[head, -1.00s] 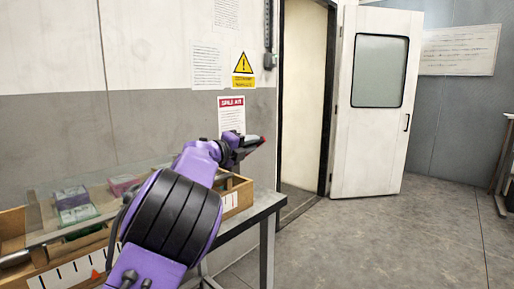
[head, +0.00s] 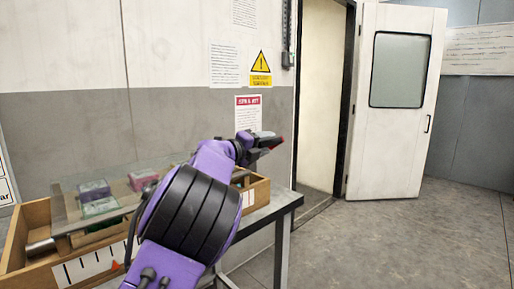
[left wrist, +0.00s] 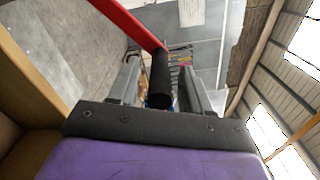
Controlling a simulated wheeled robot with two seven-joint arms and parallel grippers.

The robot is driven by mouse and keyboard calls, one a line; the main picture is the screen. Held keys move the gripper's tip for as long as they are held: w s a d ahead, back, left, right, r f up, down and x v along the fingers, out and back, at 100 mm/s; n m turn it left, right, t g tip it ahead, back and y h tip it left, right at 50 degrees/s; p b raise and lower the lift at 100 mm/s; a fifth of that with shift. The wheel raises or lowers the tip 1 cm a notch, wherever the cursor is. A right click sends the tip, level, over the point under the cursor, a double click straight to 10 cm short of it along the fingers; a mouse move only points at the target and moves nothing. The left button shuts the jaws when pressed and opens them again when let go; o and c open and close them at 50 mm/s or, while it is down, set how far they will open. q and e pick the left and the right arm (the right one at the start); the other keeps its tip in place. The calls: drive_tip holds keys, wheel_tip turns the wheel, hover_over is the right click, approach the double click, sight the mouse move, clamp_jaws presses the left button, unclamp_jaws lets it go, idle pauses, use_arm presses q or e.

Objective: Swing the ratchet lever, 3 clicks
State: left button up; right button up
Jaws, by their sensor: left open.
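The ratchet lever shows in the left wrist view as a red bar (left wrist: 128,20) with a black cylindrical grip (left wrist: 161,82). My left gripper (left wrist: 160,68) is open, with one finger on each side of the black grip. Gaps show between the grip and the fingers. The rest of the lever is hidden there by my arm. My right gripper is in neither view.
A wooden box (head: 30,225) with a marked scale (head: 90,266) and red pointer stands on a metal table (head: 275,207). A clear plate over it shows purple (head: 93,188) and green (head: 100,207) packs. A white door (head: 393,150) stands open; the floor at right is clear.

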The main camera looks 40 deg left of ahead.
use_arm(q)
drive_tip(key=b+v, duration=0.1)
drive_tip(key=v, duration=0.8)
